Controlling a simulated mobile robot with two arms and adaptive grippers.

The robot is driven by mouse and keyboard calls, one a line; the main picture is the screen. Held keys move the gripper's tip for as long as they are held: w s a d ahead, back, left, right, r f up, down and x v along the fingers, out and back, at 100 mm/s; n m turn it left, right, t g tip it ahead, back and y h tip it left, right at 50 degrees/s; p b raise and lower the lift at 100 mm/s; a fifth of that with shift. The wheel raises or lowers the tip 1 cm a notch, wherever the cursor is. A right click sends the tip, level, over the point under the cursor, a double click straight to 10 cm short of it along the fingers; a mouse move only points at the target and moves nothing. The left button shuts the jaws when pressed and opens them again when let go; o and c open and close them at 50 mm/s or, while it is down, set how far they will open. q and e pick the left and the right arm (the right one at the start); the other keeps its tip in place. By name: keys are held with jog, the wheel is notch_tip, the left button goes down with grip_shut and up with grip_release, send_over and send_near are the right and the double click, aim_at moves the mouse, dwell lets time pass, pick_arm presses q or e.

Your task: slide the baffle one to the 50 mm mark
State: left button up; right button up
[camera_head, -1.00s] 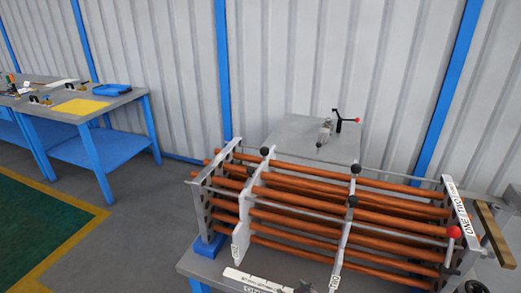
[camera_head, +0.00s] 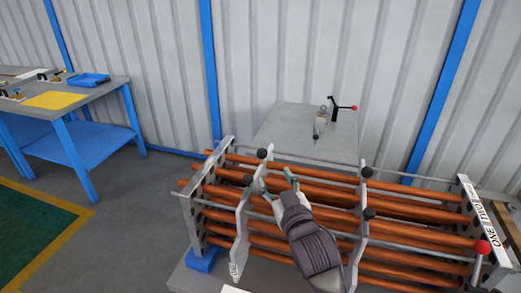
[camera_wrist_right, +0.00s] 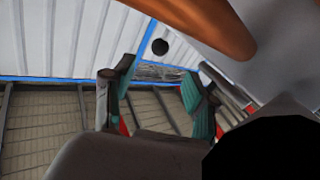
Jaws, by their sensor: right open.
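Two pale grey baffle plates stand across the orange tubes (camera_head: 420,235) in the head view. The left plate (camera_head: 239,248) has black knobs (camera_head: 262,153) on its edge and a small label low down. The second plate (camera_head: 358,245) stands further right, also with black knobs. I cannot read which plate is baffle one. My right gripper (camera_head: 276,187) is open over the tubes, just right of the left plate's upper part. In the right wrist view the gripper (camera_wrist_right: 152,98) has its teal-padded fingers apart, nothing between them, with a black knob (camera_wrist_right: 160,46) beyond. My left gripper is not in view.
A lettered end plate (camera_head: 482,225) and a red-knobbed lever (camera_head: 482,247) stand at the right. A grey stand (camera_head: 285,135) with a clamp is behind the tubes. A blue-legged bench (camera_head: 70,105) is at far left, with open floor between.

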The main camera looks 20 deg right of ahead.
aim_at(264, 156)
jog(key=w, duration=0.2)
jog(key=w+p, duration=0.1)
jog(key=w, duration=0.2)
jog(key=shift+w+r, duration=0.2)
jog(key=shift+w, duration=0.1)
jog(key=w, duration=0.3)
jog(key=shift+w+f+p, duration=0.15)
jog(key=shift+w+p, duration=0.1)
jog(key=shift+p, duration=0.1)
jog(key=shift+w, duration=1.4)
jog(key=shift+c, duration=1)
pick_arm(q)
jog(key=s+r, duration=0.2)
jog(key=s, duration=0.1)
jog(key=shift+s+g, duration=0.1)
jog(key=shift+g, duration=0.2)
pick_arm(e)
jog(key=shift+f, duration=0.1)
grip_shut()
